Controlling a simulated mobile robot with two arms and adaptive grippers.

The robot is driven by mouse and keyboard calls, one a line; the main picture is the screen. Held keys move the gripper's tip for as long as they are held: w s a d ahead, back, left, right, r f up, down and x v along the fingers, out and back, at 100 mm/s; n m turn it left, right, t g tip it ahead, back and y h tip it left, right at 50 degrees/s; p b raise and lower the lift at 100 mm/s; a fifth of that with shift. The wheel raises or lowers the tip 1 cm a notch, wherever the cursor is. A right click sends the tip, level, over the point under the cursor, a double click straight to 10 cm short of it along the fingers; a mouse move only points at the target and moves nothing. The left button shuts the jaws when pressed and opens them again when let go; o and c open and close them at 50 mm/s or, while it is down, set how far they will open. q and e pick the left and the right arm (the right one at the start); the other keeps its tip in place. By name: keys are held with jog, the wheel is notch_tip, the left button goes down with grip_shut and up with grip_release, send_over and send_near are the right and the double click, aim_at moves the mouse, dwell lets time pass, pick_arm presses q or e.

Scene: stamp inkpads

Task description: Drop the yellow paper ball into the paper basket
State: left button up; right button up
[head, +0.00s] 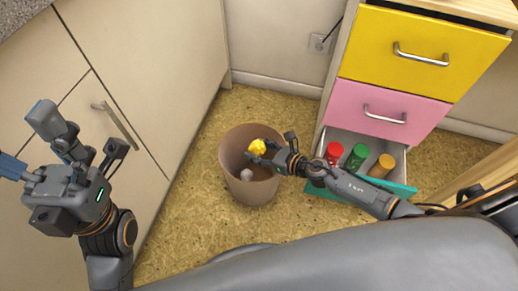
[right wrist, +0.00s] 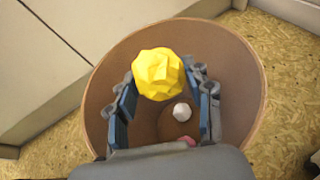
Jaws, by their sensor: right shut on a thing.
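The yellow paper ball (head: 257,147) is between the fingertips of my right gripper (head: 261,154), which is shut on it. In the right wrist view the ball (right wrist: 158,73) shows at the far end of the two fingers, over the basket's opening. The brown paper basket (head: 248,191) stands upright on the floor, and its round rim surrounds the ball in the right wrist view (right wrist: 245,75). My left gripper (head: 28,142) is empty with its fingers spread, at the left by the cabinet.
A whitish ball (head: 246,175) lies inside the basket; a pink thing (right wrist: 186,141) shows partly there. Right of the basket, an open teal-fronted drawer (head: 402,188) holds red, green and orange cylinders, under pink (head: 388,112) and yellow (head: 415,58) drawers. Floor left of the basket is clear.

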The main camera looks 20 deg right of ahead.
jog(key=shift+f, duration=0.35)
jog(key=o, duration=0.8)
jog(key=v, duration=1.2)
